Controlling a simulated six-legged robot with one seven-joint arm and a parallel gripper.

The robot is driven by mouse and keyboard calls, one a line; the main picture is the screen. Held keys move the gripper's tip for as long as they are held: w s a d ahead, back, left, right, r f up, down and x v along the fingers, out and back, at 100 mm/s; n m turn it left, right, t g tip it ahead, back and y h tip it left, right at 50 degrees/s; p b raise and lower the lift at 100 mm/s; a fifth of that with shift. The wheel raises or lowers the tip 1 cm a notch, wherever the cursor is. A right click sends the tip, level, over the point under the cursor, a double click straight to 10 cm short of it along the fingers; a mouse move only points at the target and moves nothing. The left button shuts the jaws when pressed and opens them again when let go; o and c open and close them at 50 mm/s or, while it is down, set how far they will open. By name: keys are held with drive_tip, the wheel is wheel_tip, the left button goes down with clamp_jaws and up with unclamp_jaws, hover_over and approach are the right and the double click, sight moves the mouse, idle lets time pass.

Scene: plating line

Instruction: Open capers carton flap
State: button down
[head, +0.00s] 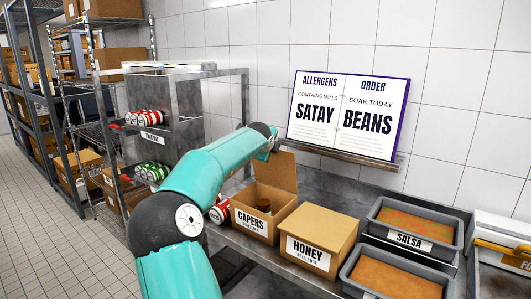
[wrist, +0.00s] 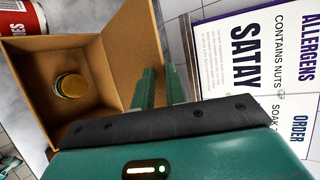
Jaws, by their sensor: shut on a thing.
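The capers carton (head: 252,224) is a brown cardboard box with a white CAPERS label, standing on the metal counter. Its flap (head: 277,171) stands raised at the back, and the top is open. A jar with a yellowish lid (wrist: 72,87) is inside; it also shows in the head view (head: 264,205). In the wrist view the flap (wrist: 132,45) rises along the carton's right side. My gripper (wrist: 160,88) is shut on the flap's edge, one finger on each side. In the head view my arm hides most of the fingers.
The closed honey carton (head: 318,241) stands right of the capers carton. A salsa tray (head: 410,240) and another filled tray lie farther right. An open book (head: 343,115) rests on a wall ledge behind. Red cans (head: 220,212) lie left of the carton.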

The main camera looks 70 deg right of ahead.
drive_tip(key=shift+s+d+r+m+y, duration=0.1)
drive_tip(key=shift+s+d+y, duration=0.2)
drive_tip(key=shift+d, duration=0.4)
drive_tip(key=shift+s+d+r+m+y, duration=0.15)
drive_tip(key=shift+d+y, duration=0.2)
drive_tip(key=shift+d, duration=0.3)
drive_tip(key=shift+s+d+r+m+y, duration=0.1)
drive_tip(key=shift+d+y, duration=0.25)
drive_tip(key=shift+d, duration=0.35)
drive_tip(key=shift+a, duration=0.1)
drive_tip(key=c, duration=1.6)
unclamp_jaws()
drive_tip(key=shift+w, duration=0.1)
drive_tip(key=v, duration=1.3)
drive_tip(key=shift+s+a+r, duration=0.2)
drive_tip(key=shift+a+r, duration=0.05)
